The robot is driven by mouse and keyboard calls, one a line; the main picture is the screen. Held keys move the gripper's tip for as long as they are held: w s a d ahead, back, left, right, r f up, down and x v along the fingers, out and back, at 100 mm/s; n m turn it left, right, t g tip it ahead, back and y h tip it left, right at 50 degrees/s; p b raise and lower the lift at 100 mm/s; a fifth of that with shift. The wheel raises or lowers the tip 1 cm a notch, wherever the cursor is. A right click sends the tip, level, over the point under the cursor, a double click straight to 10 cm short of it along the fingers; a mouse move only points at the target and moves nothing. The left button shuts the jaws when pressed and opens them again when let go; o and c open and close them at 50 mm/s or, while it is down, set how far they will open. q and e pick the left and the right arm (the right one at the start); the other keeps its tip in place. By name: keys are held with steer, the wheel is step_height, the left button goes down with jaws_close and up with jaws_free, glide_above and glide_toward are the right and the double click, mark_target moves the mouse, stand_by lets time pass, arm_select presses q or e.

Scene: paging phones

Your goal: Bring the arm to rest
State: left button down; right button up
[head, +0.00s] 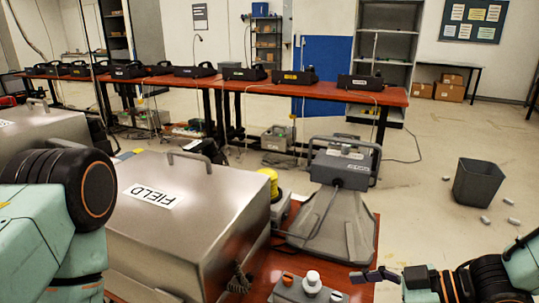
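My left arm (60,200) fills the left edge, in front of a metal box; its gripper does not show. My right arm comes in at the lower right. The dark fingers of my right gripper (375,275) show over the red-brown table's (366,238) front right edge, beside a small grey control box. I see nothing held in them, but cannot tell how far apart they are. A grey phone unit (342,163) with a handle stands tilted on a grey base (325,222).
A yellow-topped device (270,181) stands between the metal box and the grey base. Several black phones stand on a long back table (318,89). A dark bin (478,182) stands on open floor at right, with small pieces around it.

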mark_target(342, 300)
steer(key=b+x, duration=0.2)
steer(key=x, duration=0.1)
steer(key=shift+a+f, duration=0.15)
steer(key=shift+f, duration=0.1)
steer(key=shift+b+x, duration=0.85)
steer(key=shift+x, duration=0.25)
steer(key=shift+b+x, duration=0.4)
steer(key=shift+x, duration=0.5)
steer(key=shift+w+r, duration=0.1)
steer(key=shift+r, duration=0.05)
